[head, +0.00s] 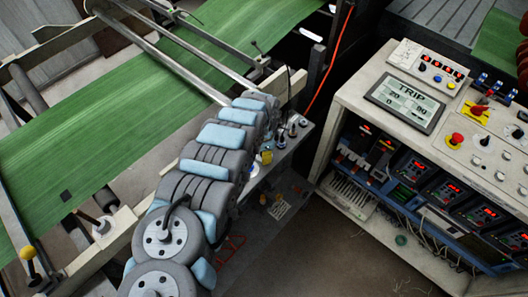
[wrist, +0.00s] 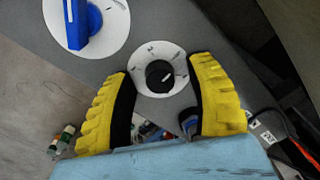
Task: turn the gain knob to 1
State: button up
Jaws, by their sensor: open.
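In the wrist view a black knob (wrist: 158,76) with a short white pointer line stands on a round white dial (wrist: 162,52) with small dark marks. The pointer slants toward the upper right of the picture; the dial's marks are too small to read, so I cannot confirm a label or value. My gripper (wrist: 160,68) is open, its yellow, black-padded fingers on either side of the dial. The knob lies between them with a gap on both sides. In the head view my arm hides most of the gripper.
A larger blue knob (wrist: 86,22) on a white disc is at upper left in the wrist view. In the head view the small panel (head: 287,147) carries several knobs beside the green web (head: 90,130). A console (head: 412,100) with a TRIP display stands right.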

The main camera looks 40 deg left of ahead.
grip_shut()
